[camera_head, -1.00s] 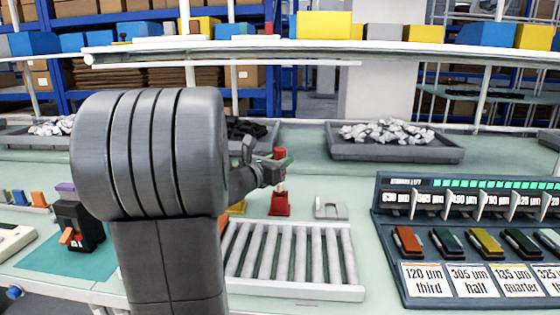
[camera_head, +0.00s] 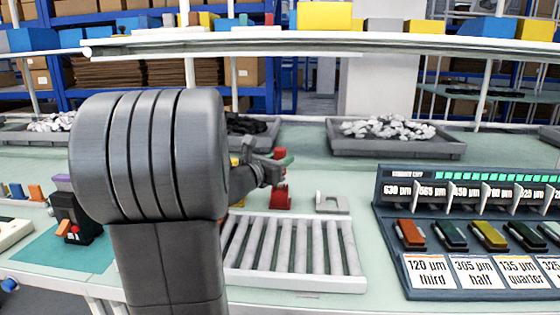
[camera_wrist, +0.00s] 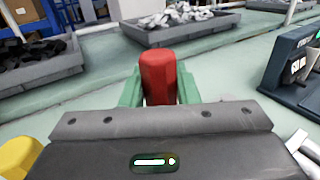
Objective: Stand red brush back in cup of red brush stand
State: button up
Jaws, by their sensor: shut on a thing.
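The red brush (camera_head: 280,154) is upright between the green-tipped jaws of my gripper (camera_head: 281,165), and its red top stands above them. In the wrist view the red brush (camera_wrist: 158,75) fills the gap between the two green fingers. The red brush stand (camera_head: 281,199) is on the bench directly below my gripper. The brush's lower end is hidden or merges with the stand in the head view, so I cannot tell how far it is in the cup. The stand is hidden in the wrist view.
A roller tray (camera_head: 355,268) lies in front of the stand, and a grey bracket (camera_head: 331,204) stands to its right. A gauge panel (camera_head: 384,215) is farther right. A grey rubble tray (camera_head: 395,153) is behind. A yellow object (camera_wrist: 18,158) is at lower left in the wrist view.

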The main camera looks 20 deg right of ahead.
jog(key=shift+f+b, duration=1.75)
jog(key=shift+b, duration=0.2)
jog(key=o, duration=1.1)
jog(key=shift+o, duration=0.2)
jog(key=shift+r, duration=0.1)
notch_tip(320, 180, up, 10)
jog(key=p, duration=0.4)
notch_tip(320, 180, down, 10)
jog(key=b, duration=0.3)
jog(key=shift+r, duration=0.5)
jog(key=shift+f, duration=0.1)
